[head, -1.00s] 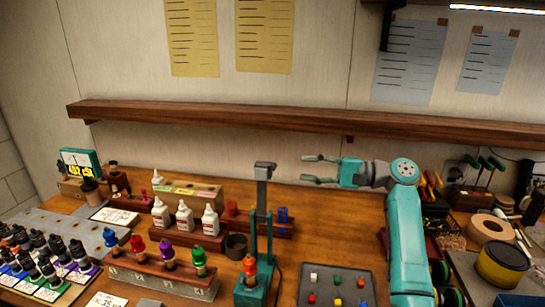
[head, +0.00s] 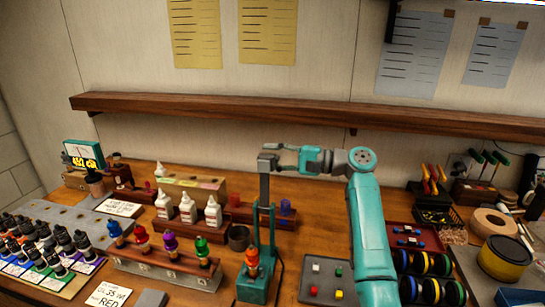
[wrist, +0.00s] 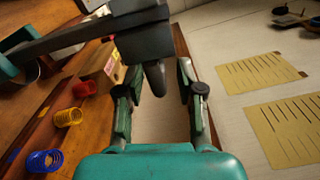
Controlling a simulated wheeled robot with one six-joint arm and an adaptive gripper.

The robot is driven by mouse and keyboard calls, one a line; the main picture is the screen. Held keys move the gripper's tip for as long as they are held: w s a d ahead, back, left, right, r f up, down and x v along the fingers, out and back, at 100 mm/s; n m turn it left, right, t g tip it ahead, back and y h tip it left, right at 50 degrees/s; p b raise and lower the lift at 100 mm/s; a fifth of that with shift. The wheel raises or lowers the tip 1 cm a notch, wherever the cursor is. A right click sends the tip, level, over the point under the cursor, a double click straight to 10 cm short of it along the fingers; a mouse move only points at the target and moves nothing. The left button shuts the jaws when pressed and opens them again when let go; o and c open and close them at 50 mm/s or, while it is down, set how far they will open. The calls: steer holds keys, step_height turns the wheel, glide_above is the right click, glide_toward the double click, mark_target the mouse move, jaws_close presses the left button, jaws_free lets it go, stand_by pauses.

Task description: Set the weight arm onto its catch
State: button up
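The weight arm (head: 264,190) is a dark grey bar standing nearly upright on a teal stand (head: 254,288), with a grey block (head: 267,161) at its top. In the wrist view the bar (wrist: 80,36) comes in from the left and ends in the dark block (wrist: 140,38), with a short rounded peg (wrist: 156,80). My gripper (head: 279,159) is at the block from the right. In the wrist view my gripper (wrist: 160,78) is open, the peg between its fingers. Gaps show beside the peg, clearer on the right. I cannot make out the catch.
A red-orange capped bottle (head: 251,262) stands at the teal stand. White bottles (head: 188,208) and a rack of coloured bottles (head: 160,268) lie left. A tray of small cubes (head: 322,290) is to the right. A wooden shelf (head: 230,112) runs along the wall above.

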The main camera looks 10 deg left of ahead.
jaws_close()
steer(key=shift+s+r, duration=0.1)
steer(key=shift+s, duration=0.05)
